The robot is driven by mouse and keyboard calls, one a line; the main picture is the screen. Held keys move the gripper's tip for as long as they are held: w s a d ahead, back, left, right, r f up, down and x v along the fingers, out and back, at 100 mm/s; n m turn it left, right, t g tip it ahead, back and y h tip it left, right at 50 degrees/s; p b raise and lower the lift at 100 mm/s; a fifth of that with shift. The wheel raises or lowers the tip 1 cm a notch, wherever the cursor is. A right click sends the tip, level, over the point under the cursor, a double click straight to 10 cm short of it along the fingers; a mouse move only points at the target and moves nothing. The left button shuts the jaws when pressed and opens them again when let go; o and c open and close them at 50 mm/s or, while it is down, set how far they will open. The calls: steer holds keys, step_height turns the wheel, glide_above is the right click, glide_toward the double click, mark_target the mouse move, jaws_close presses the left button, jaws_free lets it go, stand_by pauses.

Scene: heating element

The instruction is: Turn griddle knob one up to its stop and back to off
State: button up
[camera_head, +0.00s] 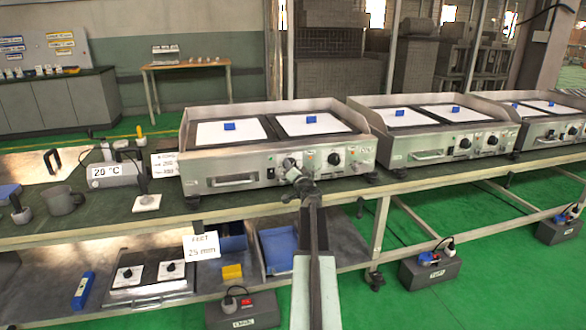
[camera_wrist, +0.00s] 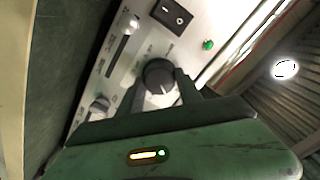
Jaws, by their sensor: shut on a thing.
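The nearest griddle (camera_head: 215,163) stands on the bench, with its control panel facing me. In the wrist view a round black knob (camera_wrist: 158,75) sits between the two fingers of my gripper (camera_wrist: 160,86), which is shut on it. In the head view my gripper (camera_head: 291,170) is at the left knob position of this griddle's panel and mostly hides that knob. A second black knob (camera_head: 334,158) shows to its right, uncovered. The turn angle of the held knob is hard to read.
Two more griddles stand right, including the middle griddle (camera_head: 440,148).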

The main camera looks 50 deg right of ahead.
steer(key=n, duration=0.5)
steer(key=shift+s+n, duration=0.1)
steer(key=shift+n, duration=0.3)
stand_by(0.4)
steer(key=o, duration=1.4)
steer(key=shift+c, duration=0.2)
steer(key=v, duration=0.7)
steer(key=shift+s+a, duration=0.25)
steer(key=shift+a, duration=0.05)
